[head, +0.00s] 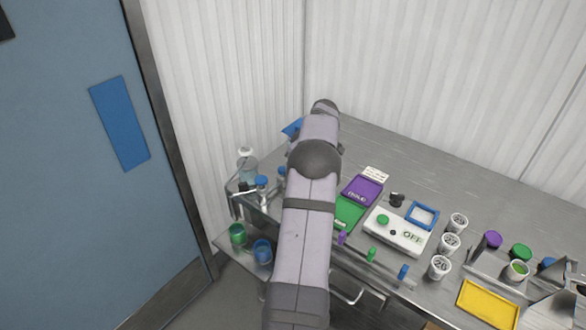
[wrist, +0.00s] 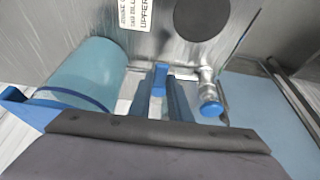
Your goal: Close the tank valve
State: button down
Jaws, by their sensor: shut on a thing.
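In the wrist view my gripper (wrist: 161,88) is shut on a small blue piece (wrist: 160,78), which looks like a valve handle. It stands in front of a grey metal surface (wrist: 165,40) with a white label (wrist: 134,13) that seems to read "UPPER". A metal tap with a round blue end (wrist: 211,108) is just right of the fingers, apart from them. How far the gripped handle is turned cannot be told. In the head view my arm hides the gripper and the valve.
A translucent blue container (wrist: 85,75) is close left of my gripper. In the head view, a green cup (head: 237,233) and a blue cup (head: 262,250) sit on a low shelf. A white OFF box (head: 398,234), small cups and a yellow tray (head: 488,302) occupy the counter.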

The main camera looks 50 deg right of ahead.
jog(key=c, duration=1.6)
grip_release()
jog(key=shift+c, duration=0.2)
jog(key=b+v, duration=0.2)
jog(key=v, duration=0.5)
jog(key=shift+r, duration=0.25)
jog(key=shift+s+d, duration=0.1)
